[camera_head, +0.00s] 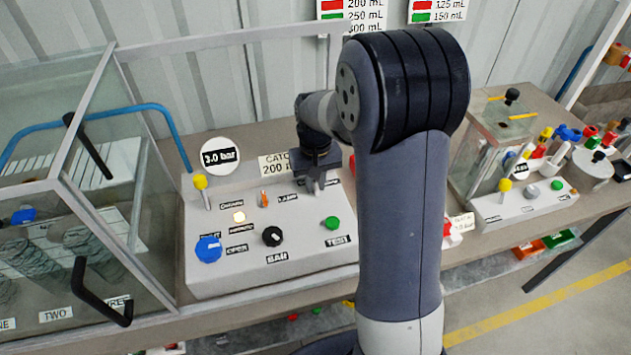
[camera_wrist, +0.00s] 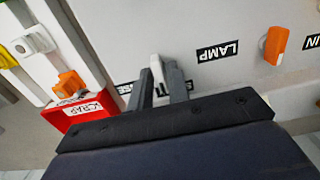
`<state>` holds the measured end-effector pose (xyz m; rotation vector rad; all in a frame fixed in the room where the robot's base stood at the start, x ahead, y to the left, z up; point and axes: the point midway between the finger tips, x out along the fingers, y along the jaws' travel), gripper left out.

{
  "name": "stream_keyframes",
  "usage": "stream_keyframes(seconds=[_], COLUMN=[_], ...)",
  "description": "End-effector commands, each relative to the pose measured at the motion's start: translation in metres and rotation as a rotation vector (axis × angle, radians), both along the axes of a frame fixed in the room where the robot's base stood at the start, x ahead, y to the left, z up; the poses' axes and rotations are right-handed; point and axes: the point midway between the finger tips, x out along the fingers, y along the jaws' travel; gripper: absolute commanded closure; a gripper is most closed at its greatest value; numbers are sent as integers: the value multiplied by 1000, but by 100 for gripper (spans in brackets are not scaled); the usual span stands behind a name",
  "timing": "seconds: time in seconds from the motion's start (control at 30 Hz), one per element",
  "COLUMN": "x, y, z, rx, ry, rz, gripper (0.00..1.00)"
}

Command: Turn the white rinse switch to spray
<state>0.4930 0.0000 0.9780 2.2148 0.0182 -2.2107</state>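The white rinse switch (camera_wrist: 157,68) shows in the wrist view as a small pale lever on the grey panel, between and just past my fingertips. My gripper (camera_wrist: 160,80) has its two grey fingers apart, one on each side of the lever. I cannot tell whether either finger touches it. The labels at the switch are partly covered by the fingers. In the head view my gripper (camera_head: 316,184) points down at the upper right of the grey control box (camera_head: 300,262); the switch is hidden there.
An orange lamp switch (camera_head: 264,198), black knob (camera_head: 272,236), green button (camera_head: 332,223) and blue knob (camera_head: 208,249) sit on the same box. A red box labelled SCRAP (camera_wrist: 85,109) lies close to my gripper. A glass cabinet (camera_head: 70,180) stands left.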

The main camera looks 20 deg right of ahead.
Motion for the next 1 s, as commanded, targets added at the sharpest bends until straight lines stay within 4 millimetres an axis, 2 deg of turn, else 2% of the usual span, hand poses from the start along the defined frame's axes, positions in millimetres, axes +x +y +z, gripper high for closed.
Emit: stream_keyframes(seconds=[0.17, 0.47, 0.57, 0.8, 1.0], x=[0, 0, 1, 1, 0], y=[0, 0, 0, 0, 0], z=[0, 4, 16, 65, 96], rx=[0, 0, 0, 0, 0], ry=[1, 0, -2, -5, -2], rz=[-1, -2, -1, -1, -1], gripper=[69, 69, 69, 69, 69])
